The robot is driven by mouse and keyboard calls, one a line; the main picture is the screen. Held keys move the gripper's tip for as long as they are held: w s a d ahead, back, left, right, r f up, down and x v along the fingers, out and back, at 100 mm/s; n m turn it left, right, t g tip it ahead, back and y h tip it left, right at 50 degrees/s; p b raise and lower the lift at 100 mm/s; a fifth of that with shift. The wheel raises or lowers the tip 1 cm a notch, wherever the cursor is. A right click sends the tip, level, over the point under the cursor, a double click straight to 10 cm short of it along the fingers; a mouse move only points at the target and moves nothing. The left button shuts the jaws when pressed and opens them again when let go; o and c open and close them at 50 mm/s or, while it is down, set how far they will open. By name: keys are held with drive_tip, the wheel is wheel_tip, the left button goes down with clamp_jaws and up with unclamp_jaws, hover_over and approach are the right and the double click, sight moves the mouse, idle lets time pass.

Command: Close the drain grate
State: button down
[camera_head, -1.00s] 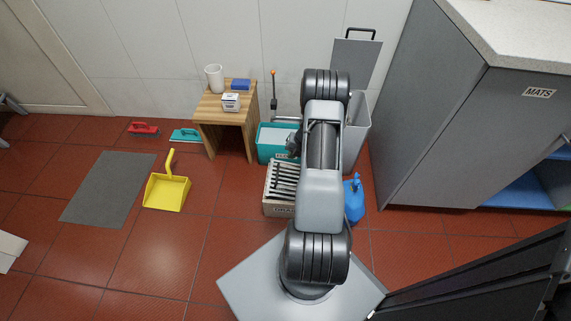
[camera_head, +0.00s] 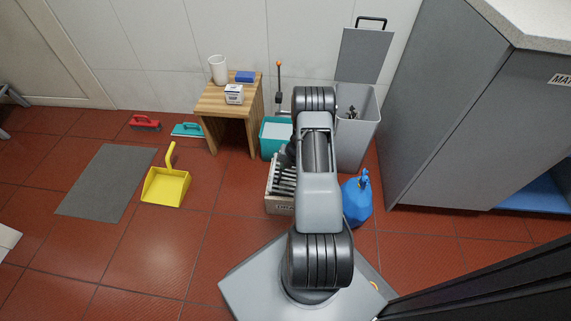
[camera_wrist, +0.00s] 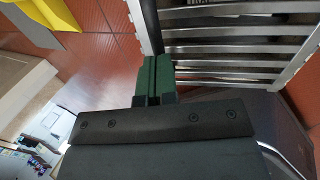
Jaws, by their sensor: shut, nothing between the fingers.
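The drain grate (camera_head: 282,183) is a pale metal frame with dark gaps between its slats, at the box marked with partly hidden lettering (camera_head: 279,205). My arm hides its right side in the head view. In the wrist view the grate (camera_wrist: 245,48) fills the upper right, its slats running across. I cannot tell for sure how far it is tilted. My gripper (camera_wrist: 153,75) has green fingertips pressed together, empty, next to the left rail of the grate in the wrist view. I cannot tell whether they touch it. In the head view the gripper is mostly hidden by my arm.
A teal bin (camera_head: 275,138) stands just behind the grate. A blue bag (camera_head: 356,203) and a grey lidded bin (camera_head: 356,145) stand to the right. A wooden stool (camera_head: 228,105) is behind left. A yellow dustpan (camera_head: 166,187) lies left, with open red floor between.

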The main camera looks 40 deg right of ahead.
idle(0.3)
drive_tip(key=x, duration=0.4)
drive_tip(key=shift+w+a+b, duration=0.1)
drive_tip(key=shift+a+b, duration=0.05)
drive_tip(key=shift+b, duration=0.15)
drive_tip(key=shift+a+f, duration=0.1)
drive_tip(key=w+a+r+p+v, duration=0.1)
drive_tip(key=w+a+p+v, duration=0.1)
drive_tip(key=p+v, duration=0.6)
drive_tip(key=v, duration=0.6)
drive_tip(key=shift+r, duration=0.15)
